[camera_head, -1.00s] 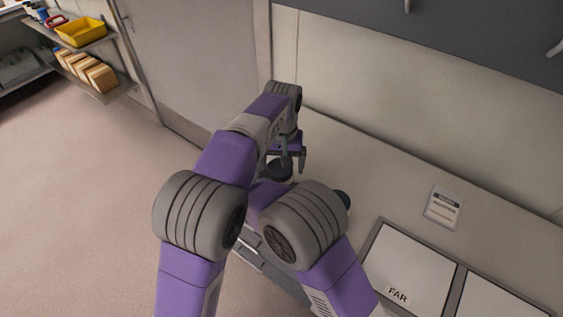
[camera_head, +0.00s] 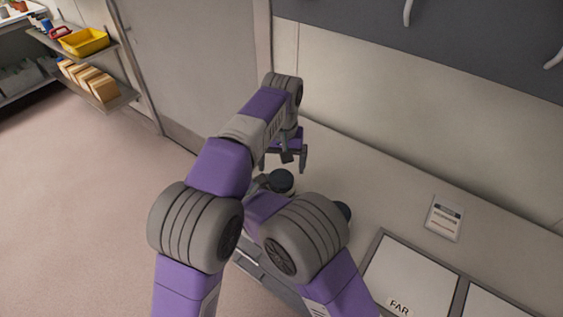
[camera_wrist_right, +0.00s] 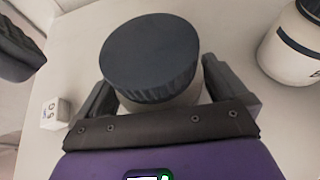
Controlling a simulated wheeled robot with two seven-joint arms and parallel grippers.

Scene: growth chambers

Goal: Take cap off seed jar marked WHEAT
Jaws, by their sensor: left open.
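A pale jar with a wide dark ribbed cap (camera_wrist_right: 150,58) stands between the fingers of my right gripper (camera_wrist_right: 160,98) in the right wrist view. The fingers press against both sides of its body below the cap. The cap is on, and no label on this jar shows, so I cannot read WHEAT. In the head view the same dark cap (camera_head: 281,181) shows on the counter, just below my left gripper (camera_head: 284,160). That gripper is open and empty, fingers pointing down. My arm hides the right gripper in the head view.
A second pale jar (camera_wrist_right: 293,45) with a dark band stands at the right in the wrist view. A small white cube (camera_wrist_right: 56,113) lies at the left. A framed panel marked FAR (camera_head: 410,275) and a label card (camera_head: 444,218) are on the counter (camera_head: 380,190).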

